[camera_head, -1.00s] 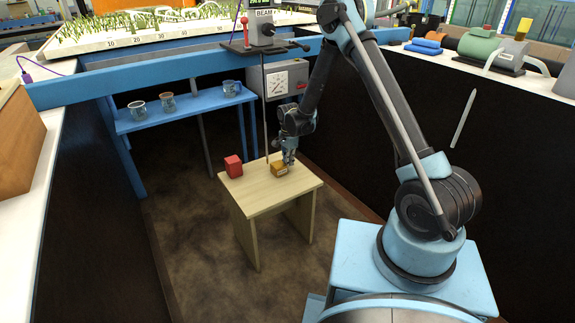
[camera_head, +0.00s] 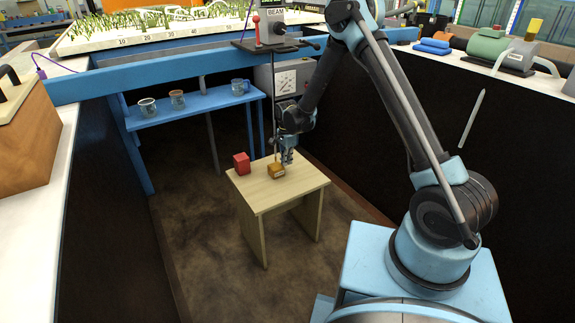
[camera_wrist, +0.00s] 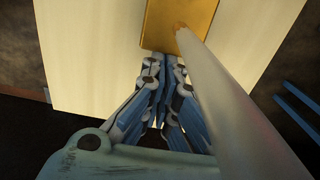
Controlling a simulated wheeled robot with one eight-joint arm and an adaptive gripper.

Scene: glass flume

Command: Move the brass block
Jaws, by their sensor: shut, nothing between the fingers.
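The brass block (camera_head: 276,171) lies on a small pale wooden table (camera_head: 262,206). My gripper (camera_head: 287,162) is low at the table, just right of the block. In the wrist view my shut, empty fingers (camera_wrist: 164,62) point at the edge of the brass block (camera_wrist: 178,22). They look very close to it; I cannot tell whether they touch. The block's far part is cut off by the frame's top edge.
A thin vertical rod (camera_head: 275,105) hangs from the beam close by my gripper. The rod (camera_wrist: 235,95) crosses the wrist view, its tip overlapping the block. A red block (camera_head: 241,163) stands left on the table. A blue shelf (camera_head: 190,111) with mugs stands behind.

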